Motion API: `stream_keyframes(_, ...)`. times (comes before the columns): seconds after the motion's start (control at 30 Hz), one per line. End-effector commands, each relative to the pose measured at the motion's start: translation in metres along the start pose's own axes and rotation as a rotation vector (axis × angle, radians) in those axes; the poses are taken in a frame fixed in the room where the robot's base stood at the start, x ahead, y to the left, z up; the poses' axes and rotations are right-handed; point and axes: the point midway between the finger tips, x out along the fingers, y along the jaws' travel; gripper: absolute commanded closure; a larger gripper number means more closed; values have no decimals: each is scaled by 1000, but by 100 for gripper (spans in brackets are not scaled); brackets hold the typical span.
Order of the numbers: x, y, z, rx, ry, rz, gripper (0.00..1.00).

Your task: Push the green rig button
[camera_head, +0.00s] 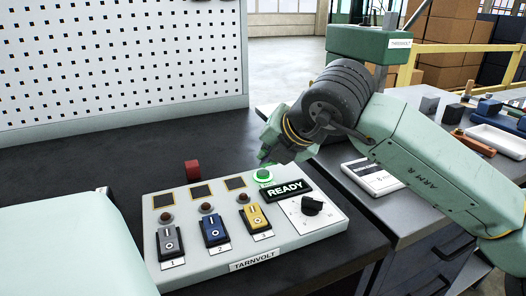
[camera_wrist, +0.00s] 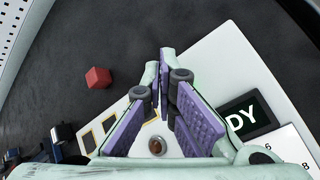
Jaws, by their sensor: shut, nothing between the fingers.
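The green button (camera_head: 263,175) is a round, glowing green cap in a pale ring on the light-grey TARNVOLT panel (camera_head: 214,258). It sits at the panel's far edge, just above the black READY label (camera_head: 287,190). My gripper (camera_head: 264,158) is shut and empty, with its fingertips pointing down right over the button. I cannot tell whether the tips touch the cap. In the wrist view the purple-padded fingers (camera_wrist: 164,88) reach over the panel and the button does not show; the READY label (camera_wrist: 247,115) is partly visible to their right.
The panel also carries grey, blue and yellow switches (camera_head: 254,217), small lamps and a black rotary knob (camera_head: 312,205). A red block (camera_head: 192,171) stands behind it. A pegboard (camera_head: 120,60) rises at the back left. The dark worktop behind the panel is mostly clear.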

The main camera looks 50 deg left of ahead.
Motion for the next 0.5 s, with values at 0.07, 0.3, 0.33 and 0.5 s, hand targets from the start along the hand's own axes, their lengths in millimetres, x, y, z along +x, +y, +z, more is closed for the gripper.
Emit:
stream_keyframes(0.07,3,-2,-2,0,-1,0,100)
stream_keyframes(0.3,6,-4,-4,0,-1,0,100)
stream_keyframes(0.33,5,-4,-4,0,-1,0,100)
stream_keyframes(0.5,5,-4,-4,0,-1,0,100)
